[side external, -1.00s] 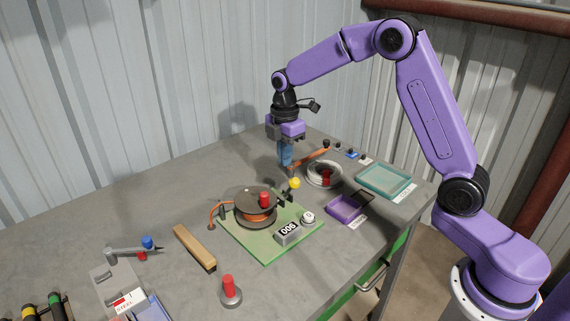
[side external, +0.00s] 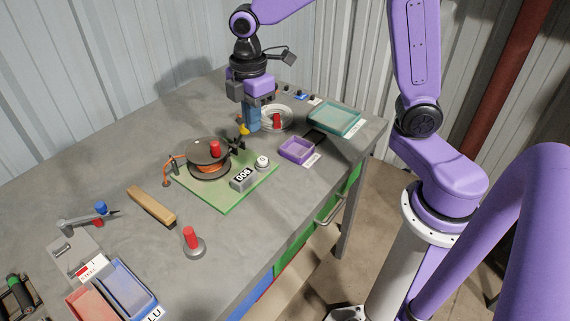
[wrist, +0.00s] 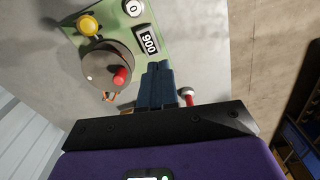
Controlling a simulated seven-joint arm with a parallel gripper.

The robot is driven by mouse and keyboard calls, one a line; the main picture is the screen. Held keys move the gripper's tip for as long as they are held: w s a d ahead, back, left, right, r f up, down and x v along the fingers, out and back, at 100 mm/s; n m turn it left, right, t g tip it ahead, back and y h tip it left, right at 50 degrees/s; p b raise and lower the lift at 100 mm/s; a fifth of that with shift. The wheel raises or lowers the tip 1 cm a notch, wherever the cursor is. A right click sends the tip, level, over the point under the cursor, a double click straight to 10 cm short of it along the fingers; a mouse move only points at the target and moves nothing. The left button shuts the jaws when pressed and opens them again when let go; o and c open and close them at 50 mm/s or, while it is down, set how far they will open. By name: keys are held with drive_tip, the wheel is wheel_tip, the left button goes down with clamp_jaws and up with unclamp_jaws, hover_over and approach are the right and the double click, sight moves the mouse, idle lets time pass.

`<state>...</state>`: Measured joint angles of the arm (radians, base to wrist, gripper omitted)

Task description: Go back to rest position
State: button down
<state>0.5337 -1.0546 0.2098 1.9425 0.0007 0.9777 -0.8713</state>
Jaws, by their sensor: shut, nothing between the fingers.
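My gripper (side external: 252,126) has blue fingers pressed together, with nothing between them. In the side external view it hangs pointing down above the grey table, beside the yellow knob (side external: 243,130) at the back of the green board. In the wrist view the shut fingers (wrist: 157,80) show over the table near the board's edge. The dark reel (side external: 205,150) with a red knob and orange cable stands on the board. It also shows in the wrist view (wrist: 100,62). The fingertips' exact height above the table is hard to tell.
The green board (side external: 225,195) carries a counter (side external: 242,179). A white coil (side external: 285,114), a purple tray (side external: 297,149) and a teal tray (side external: 335,119) lie behind and right. A wooden bar (side external: 151,206), a red-handled post (side external: 193,243) and bins (side external: 125,285) lie in front.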

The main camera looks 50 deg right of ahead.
drive_tip(key=s+d+m, duration=0.1)
drive_tip(key=s+d, duration=0.1)
drive_tip(key=s, duration=1)
drive_tip(key=s+d+m, duration=0.2)
drive_tip(key=s, duration=0.9)
drive_tip(key=shift+s+f, duration=0.25)
drive_tip(key=shift+s, duration=0.1)
